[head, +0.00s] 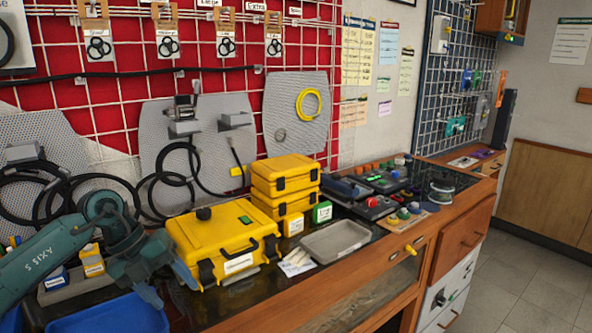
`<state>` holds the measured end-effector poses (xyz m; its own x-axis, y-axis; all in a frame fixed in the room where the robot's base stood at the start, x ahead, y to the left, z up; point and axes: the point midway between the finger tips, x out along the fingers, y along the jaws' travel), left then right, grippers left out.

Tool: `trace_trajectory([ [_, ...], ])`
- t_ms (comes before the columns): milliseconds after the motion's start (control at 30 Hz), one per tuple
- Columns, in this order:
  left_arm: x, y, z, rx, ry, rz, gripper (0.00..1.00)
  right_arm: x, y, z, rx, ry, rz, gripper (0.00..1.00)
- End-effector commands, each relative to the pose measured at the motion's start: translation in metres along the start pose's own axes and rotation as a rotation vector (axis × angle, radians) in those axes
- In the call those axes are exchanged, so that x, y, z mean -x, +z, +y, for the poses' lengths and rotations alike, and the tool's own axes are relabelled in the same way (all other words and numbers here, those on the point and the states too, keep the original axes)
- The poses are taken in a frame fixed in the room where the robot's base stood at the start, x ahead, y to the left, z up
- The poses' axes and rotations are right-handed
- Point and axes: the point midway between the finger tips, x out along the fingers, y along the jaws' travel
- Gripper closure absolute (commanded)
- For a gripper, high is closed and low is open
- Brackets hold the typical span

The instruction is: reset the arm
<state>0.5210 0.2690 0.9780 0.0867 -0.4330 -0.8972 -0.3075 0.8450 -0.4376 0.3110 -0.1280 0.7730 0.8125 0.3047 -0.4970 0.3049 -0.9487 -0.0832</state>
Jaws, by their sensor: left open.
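My left arm (40,252) comes in from the left, teal and bent at the wrist. Its gripper (168,284) is open, with the fingers apart and pointing down. It is over the front left of the bench, just left of the large yellow case (212,238) and above the right end of the blue tray (115,318). I see nothing between the fingers. I cannot tell whether a finger touches the yellow case. My right gripper is not in view.
Smaller yellow cases (285,176) are stacked behind the large one. A grey tray (336,240) lies to its right. Control boxes with coloured buttons (403,213) stand farther right. Black cables (172,175) hang on the back panel. The floor (525,275) at right is clear.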

Motion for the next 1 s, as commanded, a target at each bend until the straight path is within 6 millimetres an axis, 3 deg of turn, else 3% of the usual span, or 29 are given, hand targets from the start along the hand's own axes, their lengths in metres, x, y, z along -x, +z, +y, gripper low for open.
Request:
trace_trajectory([
  [33, -0.025, -0.019, -0.022, -0.037, -0.107, 0.062, 0.38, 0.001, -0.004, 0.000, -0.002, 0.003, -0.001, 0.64],
  [100, -0.053, -0.047, -0.057, -0.070, -0.296, 0.138, 0.38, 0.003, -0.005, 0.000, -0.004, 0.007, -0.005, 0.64],
  [200, -0.078, -0.090, -0.106, -0.050, -0.605, 0.230, 0.38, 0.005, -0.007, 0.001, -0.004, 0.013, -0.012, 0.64],
  [333, -0.082, -0.125, -0.149, 0.110, -0.982, 0.283, 0.38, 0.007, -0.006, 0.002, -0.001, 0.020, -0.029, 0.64],
  [467, -0.077, -0.134, -0.162, 0.407, -1.283, 0.264, 0.38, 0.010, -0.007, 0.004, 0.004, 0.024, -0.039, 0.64],
  [567, -0.081, -0.130, -0.149, 0.709, -1.434, 0.206, 0.38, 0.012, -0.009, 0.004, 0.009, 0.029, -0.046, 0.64],
  [733, -0.115, -0.132, -0.084, 1.314, -1.475, 0.057, 0.38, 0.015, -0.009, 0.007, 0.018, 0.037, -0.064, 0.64],
  [900, -0.167, -0.174, -0.007, 1.850, -1.276, -0.067, 0.38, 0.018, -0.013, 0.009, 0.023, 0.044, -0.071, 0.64],
  [1000, -0.187, -0.204, 0.022, 2.043, -1.146, -0.098, 0.38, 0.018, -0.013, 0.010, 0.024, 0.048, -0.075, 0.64],
])
